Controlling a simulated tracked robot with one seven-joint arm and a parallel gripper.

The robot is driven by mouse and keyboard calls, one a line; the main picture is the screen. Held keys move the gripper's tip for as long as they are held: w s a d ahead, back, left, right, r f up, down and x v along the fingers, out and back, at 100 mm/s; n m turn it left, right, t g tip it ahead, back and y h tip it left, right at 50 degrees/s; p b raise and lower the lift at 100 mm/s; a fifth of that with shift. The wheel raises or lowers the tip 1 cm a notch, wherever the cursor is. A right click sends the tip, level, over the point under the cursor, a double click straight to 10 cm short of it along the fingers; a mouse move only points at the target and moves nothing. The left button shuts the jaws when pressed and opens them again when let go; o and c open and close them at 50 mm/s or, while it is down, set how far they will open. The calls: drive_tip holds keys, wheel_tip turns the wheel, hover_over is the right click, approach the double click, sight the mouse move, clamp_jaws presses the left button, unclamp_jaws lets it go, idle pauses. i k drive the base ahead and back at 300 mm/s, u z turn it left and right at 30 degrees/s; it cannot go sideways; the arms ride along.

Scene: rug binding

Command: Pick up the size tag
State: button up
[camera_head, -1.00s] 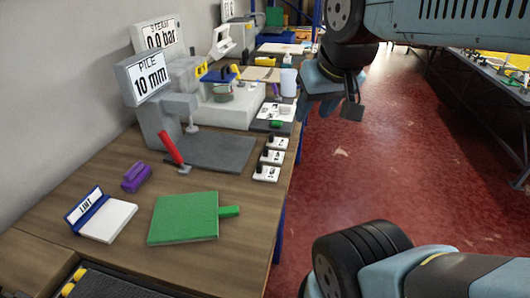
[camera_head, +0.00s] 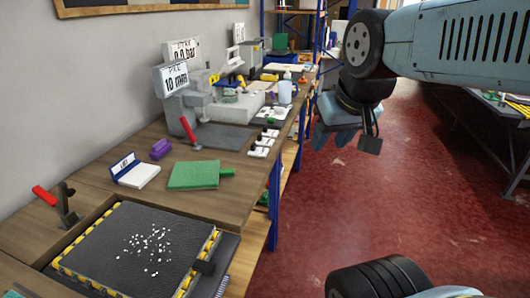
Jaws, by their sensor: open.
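I cannot pick out a size tag for certain in the camera_head view. My gripper (camera_head: 334,136) hangs in the air over the red floor, to the right of the workbench (camera_head: 112,186), and its blue-grey fingers point down. It is open with nothing seen between the fingers, and it is well apart from everything on the bench. On the bench lie a green board (camera_head: 193,175) with a tab, a white pad with a blue labelled flap (camera_head: 136,173), and a purple piece (camera_head: 160,149).
A dark mat with white specks (camera_head: 120,250) lies near, edged in yellow and black. A red-handled clamp (camera_head: 58,203) stands beside it. A gauge reading 10 mm (camera_head: 178,80), a steam unit and white switches (camera_head: 262,146) stand farther back. The red floor (camera_head: 420,210) is clear.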

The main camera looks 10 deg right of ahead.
sight(265, 139)
drive_tip(key=k, duration=0.65)
drive_tip(key=u, duration=1.7)
drive_tip(key=i, duration=0.1)
drive_tip(key=z, duration=3.35)
drive_tip(key=i, duration=2.65)
drive_tip(key=u, duration=2.4)
